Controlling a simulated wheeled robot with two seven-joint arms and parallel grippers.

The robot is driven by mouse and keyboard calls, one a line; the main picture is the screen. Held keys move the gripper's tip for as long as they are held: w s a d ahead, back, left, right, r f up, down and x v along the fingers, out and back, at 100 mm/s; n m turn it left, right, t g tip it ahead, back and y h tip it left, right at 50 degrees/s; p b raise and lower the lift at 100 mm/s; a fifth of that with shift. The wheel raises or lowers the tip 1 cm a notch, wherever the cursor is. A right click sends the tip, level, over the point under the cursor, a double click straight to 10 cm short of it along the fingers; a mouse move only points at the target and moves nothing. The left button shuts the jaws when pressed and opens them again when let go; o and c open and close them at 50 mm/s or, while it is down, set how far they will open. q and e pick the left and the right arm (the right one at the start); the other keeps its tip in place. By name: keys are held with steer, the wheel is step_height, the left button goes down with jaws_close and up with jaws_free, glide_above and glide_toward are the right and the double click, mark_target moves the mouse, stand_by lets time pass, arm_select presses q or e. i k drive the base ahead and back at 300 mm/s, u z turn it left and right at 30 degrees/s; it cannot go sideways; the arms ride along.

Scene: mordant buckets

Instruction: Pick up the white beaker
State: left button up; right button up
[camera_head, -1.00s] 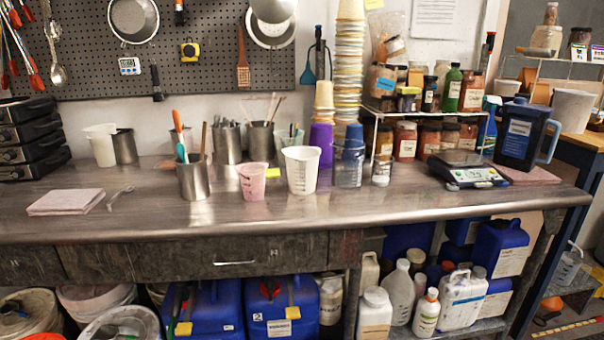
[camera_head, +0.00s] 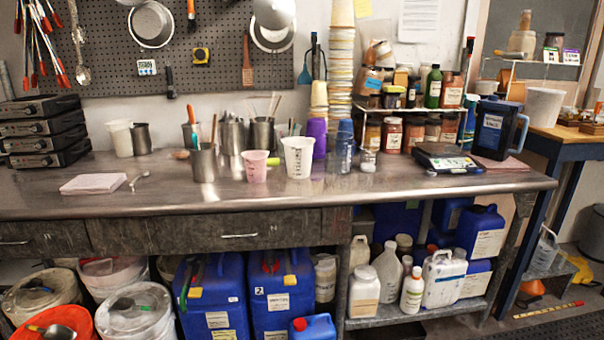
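A white beaker (camera_head: 298,158) with dark markings stands upright on the metal workbench (camera_head: 330,195), near the middle. A smaller pink beaker (camera_head: 256,167) stands just to its left, and a purple cup (camera_head: 317,138) is behind its right side. Another white beaker or jug (camera_head: 120,138) stands further left, beside a metal cup. Neither of my grippers is in view.
Metal pots (camera_head: 203,162) with tools stand left of the pink beaker. A blue-lidded clear bottle (camera_head: 345,147), a scale (camera_head: 445,160) and a dark blue jug (camera_head: 497,128) stand to the right. The bench front is mostly clear. Blue containers (camera_head: 282,290) and buckets stand below.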

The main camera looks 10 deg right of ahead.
mark_target(298, 150)
steer(key=z, duration=0.15)
steer(key=k, duration=0.5)
steer(key=u, duration=1.25)
steer(key=i, duration=2)
steer(key=z, duration=0.85)
